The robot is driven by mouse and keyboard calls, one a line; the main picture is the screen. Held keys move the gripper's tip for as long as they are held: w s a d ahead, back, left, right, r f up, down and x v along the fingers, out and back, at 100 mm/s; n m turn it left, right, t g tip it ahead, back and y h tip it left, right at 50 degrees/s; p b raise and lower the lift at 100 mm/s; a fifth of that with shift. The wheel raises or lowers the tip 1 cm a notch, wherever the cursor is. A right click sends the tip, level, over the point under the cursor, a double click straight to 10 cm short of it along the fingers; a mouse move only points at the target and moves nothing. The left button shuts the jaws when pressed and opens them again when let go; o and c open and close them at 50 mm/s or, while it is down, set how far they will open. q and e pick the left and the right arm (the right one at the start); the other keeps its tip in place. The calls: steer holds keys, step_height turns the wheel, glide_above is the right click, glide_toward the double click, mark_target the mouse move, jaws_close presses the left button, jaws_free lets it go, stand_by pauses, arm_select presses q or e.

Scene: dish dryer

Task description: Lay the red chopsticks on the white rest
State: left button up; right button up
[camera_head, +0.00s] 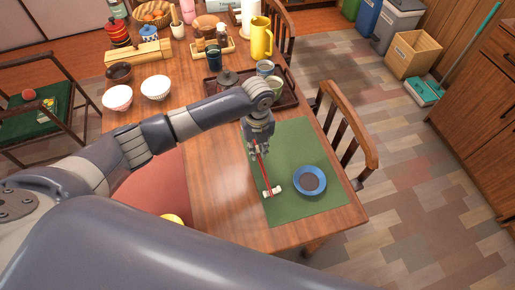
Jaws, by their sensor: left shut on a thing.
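The red chopsticks (265,172) are held in my left gripper (259,154) over the green placemat (292,143). The gripper is shut on their upper end, and they slant down toward the front. The white rest (272,191) lies on the mat, left of a blue-rimmed bowl. The chopsticks' lower end overlaps the rest in the picture; I cannot tell whether they touch. My right gripper is not in view.
The blue bowl (310,171) is close to the right of the rest. Behind the mat, a dark tray (291,99) holds a teapot (228,78) and cups. A wooden chair (352,122) stands at the table's right edge. The mat's front is clear.

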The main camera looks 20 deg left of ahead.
arm_select(q)
steer(key=shift+f, duration=0.65)
steer(key=shift+f, duration=0.65)
steer(key=o, duration=0.7)
steer(key=shift+r, duration=0.15)
step_height(320, 180, up, 13)
